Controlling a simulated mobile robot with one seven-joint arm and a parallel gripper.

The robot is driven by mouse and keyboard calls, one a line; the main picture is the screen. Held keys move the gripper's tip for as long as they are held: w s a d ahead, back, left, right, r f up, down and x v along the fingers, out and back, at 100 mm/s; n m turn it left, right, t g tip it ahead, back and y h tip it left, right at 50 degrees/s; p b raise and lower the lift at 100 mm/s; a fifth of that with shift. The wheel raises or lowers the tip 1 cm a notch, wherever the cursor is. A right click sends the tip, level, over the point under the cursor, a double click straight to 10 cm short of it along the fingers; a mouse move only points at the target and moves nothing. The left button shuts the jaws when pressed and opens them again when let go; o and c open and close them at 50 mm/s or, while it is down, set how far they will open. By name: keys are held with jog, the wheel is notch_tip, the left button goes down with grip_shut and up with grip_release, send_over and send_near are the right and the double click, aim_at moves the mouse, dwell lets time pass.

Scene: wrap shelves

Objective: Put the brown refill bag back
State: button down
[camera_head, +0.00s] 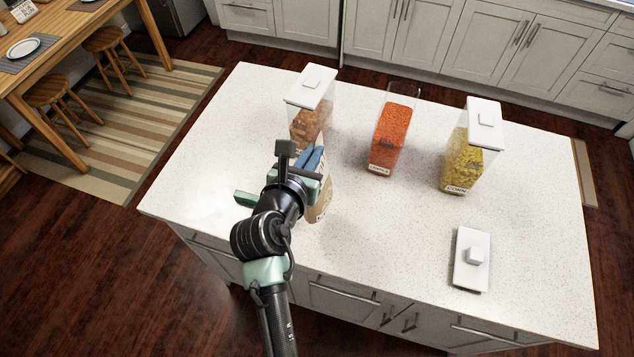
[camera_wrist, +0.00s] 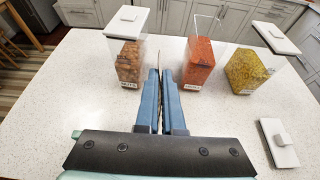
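The brown refill bag (camera_head: 318,208) is upright at the counter's front middle, just below and right of my gripper, which hides much of it in the head view. My gripper (camera_head: 312,161) has its blue fingers close together on the bag's narrow upper part. The fingers also show in the wrist view (camera_wrist: 161,75), with only a thin gap between them; the bag is mostly hidden there. Whether the bag's base touches the counter is unclear.
On the white counter (camera_head: 235,150) stand a lidded nut container (camera_head: 311,120), an open container of orange lentils (camera_head: 391,135) and a lidded corn container (camera_head: 463,160). A loose white lid (camera_head: 472,270) lies at the front right. The counter's left side is clear.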

notch_tip(320, 180, down, 2)
jog(key=shift+s+f, duration=0.1)
jog(key=shift+f, duration=2.15)
jog(key=c, duration=1)
grip_release()
jog(key=shift+f, duration=0.15)
jog(key=shift+c, duration=0.2)
